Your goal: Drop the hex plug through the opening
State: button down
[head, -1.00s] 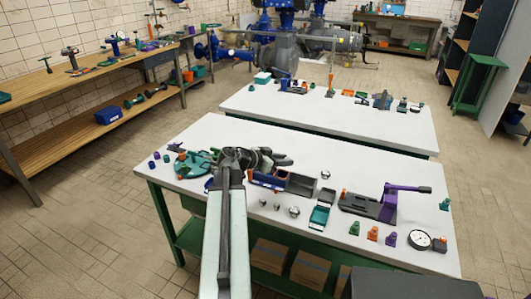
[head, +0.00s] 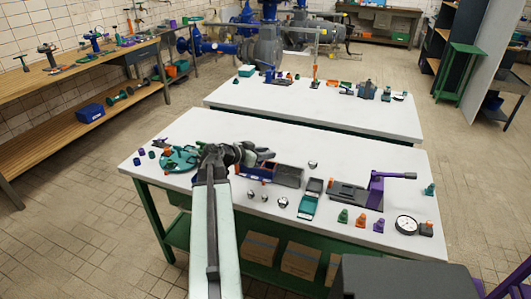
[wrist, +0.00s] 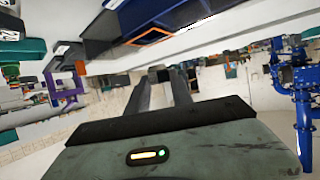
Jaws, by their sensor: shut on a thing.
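My gripper (wrist: 160,78) is shut on a small dark grey piece (wrist: 159,74), which shows only in part between the fingertips in the wrist view. It may be the hex plug; its shape cannot be made out. In the head view my gripper is over the left part of the near white table, beside a round teal item (head: 178,158), and the arm hides much of it. A dark box with an orange-edged front (head: 255,172) stands just right of my gripper. I cannot tell which thing holds the opening.
The near table (head: 330,160) also carries a teal tray (head: 309,206), a black base with a purple lever (head: 376,187), a dial gauge (head: 406,225) and several small metal pieces. A second white table (head: 310,108) stands behind. A wooden bench (head: 80,75) is at left.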

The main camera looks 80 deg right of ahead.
jog(key=shift+f+b, duration=1.9)
jog(key=shift+f, duration=0.45)
jog(key=shift+r, duration=0.1)
jog(key=c, duration=1.1)
grip_release()
jog(key=shift+o, duration=0.2)
notch_tip(320, 180, up, 7)
jog(key=p, duration=0.7)
